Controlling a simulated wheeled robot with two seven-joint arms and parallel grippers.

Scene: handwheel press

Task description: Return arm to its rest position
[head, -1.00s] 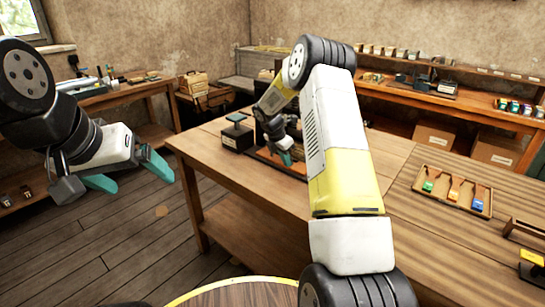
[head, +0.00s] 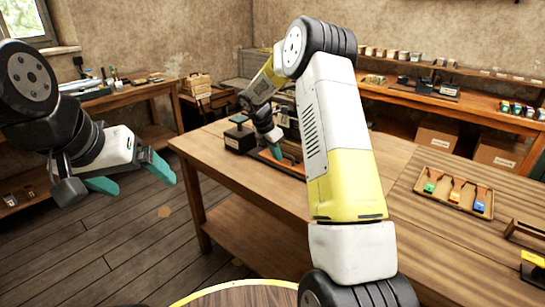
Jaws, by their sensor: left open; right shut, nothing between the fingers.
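My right arm (head: 340,130) reaches over the wooden table (head: 225,165) in the middle of the head view, its elbow raised. My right gripper (head: 277,153), with teal fingertips, is shut and empty. It points down over or beside a dark device with a wooden base (head: 290,164), which the arm partly hides. I cannot tell whether the fingertips touch it. My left gripper (head: 144,184) is open and empty, with its teal fingers spread over the floor left of the table.
A dark box-like device (head: 239,138) stands left of my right gripper. A wooden tray (head: 468,209) with coloured pieces lies at the right of the table. Shelves (head: 450,100) line the back wall. The floor (head: 110,250) at left is clear.

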